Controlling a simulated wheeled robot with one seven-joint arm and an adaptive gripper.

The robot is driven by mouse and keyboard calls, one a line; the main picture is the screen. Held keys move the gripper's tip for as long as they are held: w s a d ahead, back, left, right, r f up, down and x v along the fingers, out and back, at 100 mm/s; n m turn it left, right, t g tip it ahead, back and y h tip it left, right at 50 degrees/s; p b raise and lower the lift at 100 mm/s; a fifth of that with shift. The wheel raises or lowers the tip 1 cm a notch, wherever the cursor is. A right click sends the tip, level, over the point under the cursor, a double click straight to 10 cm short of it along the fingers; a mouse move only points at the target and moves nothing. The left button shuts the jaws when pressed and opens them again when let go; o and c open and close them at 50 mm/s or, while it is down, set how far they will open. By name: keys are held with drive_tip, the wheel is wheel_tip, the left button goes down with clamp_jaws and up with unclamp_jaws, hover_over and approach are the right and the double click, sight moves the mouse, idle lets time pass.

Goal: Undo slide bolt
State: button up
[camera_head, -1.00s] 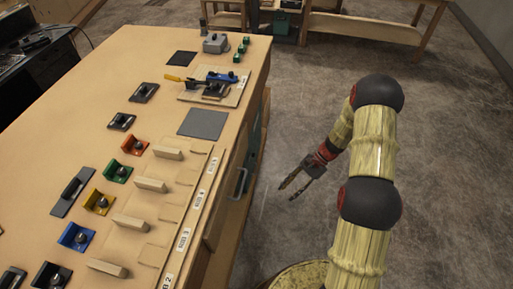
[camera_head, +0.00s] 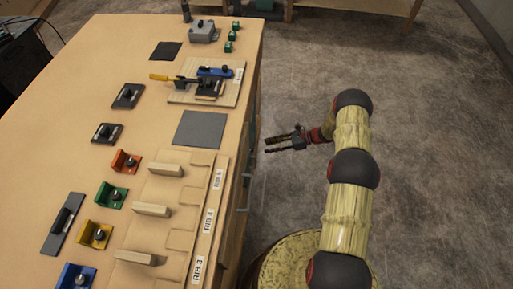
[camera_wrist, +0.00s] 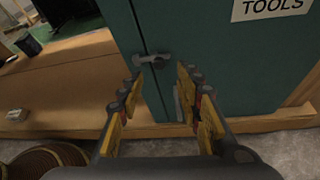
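In the wrist view, a small grey bolt-like fitting (camera_wrist: 153,60) sits across the seam of a teal cabinet door (camera_wrist: 215,65). It is too small to tell whether the bolt is drawn or shot. The fitting lies beyond my fingertips, a little left of the middle between them. My gripper (camera_wrist: 155,88) is open, with nothing between its yellow-padded fingers. In the head view, my gripper (camera_head: 268,144) is right of the workbench, its fingers pointing left towards the bench side. The bench edge hides the fitting there.
The workbench (camera_head: 100,60) carries a yellow-handled clamp (camera_head: 165,78), coloured brackets (camera_head: 112,194) and wooden blocks (camera_head: 152,209). A grey handle (camera_head: 244,192) sticks out from its side. A TOOLS label (camera_wrist: 270,7) is on the cabinet. Open floor (camera_head: 430,150) lies to the right.

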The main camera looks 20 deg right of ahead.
drive_tip(key=b+x, duration=0.1)
drive_tip(key=x, duration=0.6)
drive_tip(key=shift+b, duration=0.35)
drive_tip(key=shift+a, duration=0.15)
drive_tip(key=shift+c, duration=0.4)
drive_tip(key=c, duration=0.8)
clamp_jaws()
